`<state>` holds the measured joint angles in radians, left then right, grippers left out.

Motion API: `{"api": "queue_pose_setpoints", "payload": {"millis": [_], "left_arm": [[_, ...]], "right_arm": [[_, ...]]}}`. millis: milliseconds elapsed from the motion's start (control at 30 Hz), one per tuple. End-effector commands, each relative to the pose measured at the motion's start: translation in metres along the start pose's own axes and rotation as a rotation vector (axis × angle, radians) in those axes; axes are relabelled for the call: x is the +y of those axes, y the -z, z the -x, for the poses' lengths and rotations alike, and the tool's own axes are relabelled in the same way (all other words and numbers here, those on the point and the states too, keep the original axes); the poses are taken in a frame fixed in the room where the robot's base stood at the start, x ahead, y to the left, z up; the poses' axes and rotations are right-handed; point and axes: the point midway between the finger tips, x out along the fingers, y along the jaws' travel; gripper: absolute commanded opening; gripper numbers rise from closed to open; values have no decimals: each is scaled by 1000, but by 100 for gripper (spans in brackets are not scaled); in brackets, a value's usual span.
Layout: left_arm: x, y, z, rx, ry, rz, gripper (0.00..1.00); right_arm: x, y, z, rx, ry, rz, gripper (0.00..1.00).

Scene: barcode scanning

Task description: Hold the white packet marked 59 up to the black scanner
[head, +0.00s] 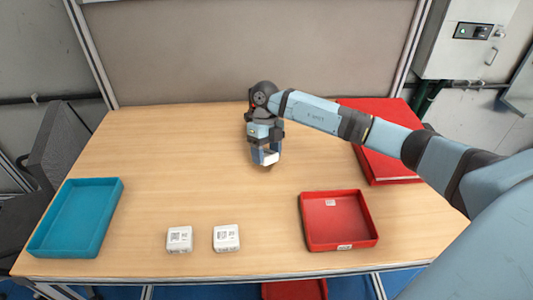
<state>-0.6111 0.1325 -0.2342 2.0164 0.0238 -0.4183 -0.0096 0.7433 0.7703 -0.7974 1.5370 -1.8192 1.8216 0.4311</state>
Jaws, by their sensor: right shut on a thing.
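My right gripper (265,157) is over the middle back of the table, pointing down, and is shut on a small white packet (270,159). The number on the held packet cannot be read from here. Two more white packets with printed labels, a left one (179,240) and a right one (226,238), lie near the front edge; their marks are too small to read. The black scanner does not show clearly; the area behind my right wrist is hidden. My left gripper is not in view.
The wooden table (150,170) has a blue tray (118,195) at left and a red tray (342,246) at front right. A large red box (390,180) stands at back right behind my right arm. A grey panel (250,45) closes the back. The table's middle is clear.

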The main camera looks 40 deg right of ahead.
Motion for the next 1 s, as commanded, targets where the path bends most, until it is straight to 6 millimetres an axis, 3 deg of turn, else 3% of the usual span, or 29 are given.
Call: {"api": "queue_pose_setpoints", "payload": {"millis": [200,600,767,1000], "left_arm": [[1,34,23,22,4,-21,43],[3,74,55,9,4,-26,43],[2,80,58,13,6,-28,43],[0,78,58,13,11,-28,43]], "right_arm": [[30,37,24,2,1,4,31],[88,108,50,1,1,2,31],[98,120,50,1,0,0,31],[98,120,49,0,0,0,31]]}}
